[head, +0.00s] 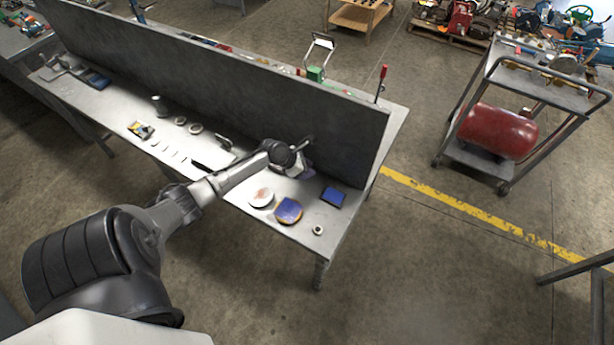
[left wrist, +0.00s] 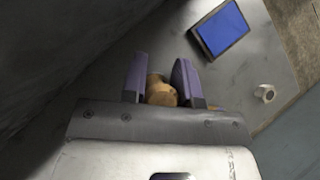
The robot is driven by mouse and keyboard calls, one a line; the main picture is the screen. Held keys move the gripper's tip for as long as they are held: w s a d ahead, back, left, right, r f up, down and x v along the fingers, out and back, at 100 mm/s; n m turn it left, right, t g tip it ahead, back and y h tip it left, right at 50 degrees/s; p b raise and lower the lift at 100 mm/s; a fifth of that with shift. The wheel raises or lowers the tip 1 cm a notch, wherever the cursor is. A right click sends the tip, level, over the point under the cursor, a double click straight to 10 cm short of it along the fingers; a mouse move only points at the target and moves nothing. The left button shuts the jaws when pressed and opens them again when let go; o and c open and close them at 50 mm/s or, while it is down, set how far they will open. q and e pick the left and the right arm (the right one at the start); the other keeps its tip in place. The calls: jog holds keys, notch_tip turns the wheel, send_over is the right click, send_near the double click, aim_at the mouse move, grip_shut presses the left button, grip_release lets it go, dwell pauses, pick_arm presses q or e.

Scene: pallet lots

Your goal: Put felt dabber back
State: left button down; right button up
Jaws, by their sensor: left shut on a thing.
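My left gripper (head: 306,170) is over the right part of the grey bench, close to the upright dark panel. In the left wrist view its two purple fingers (left wrist: 161,78) are shut on a tan, rounded, wood-coloured piece, which looks like the felt dabber (left wrist: 160,92). Only its rounded end shows between the fingers; the rest is hidden by the gripper. In the head view I cannot make the dabber out. My right gripper is in neither view.
On the bench (head: 231,180) near the gripper are a blue square pad (head: 333,196), a blue-and-orange round piece (head: 288,211), a pale round dish (head: 261,197) and a small ring (head: 318,230). The tall panel (head: 230,100) bounds the far side. Several small items lie to the left.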

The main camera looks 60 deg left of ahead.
pick_arm(q)
jog(key=shift+f+b, duration=0.7)
jog(key=shift+f, duration=1.35)
jog(key=shift+a+f, duration=0.1)
jog(key=c, duration=0.9)
grip_release()
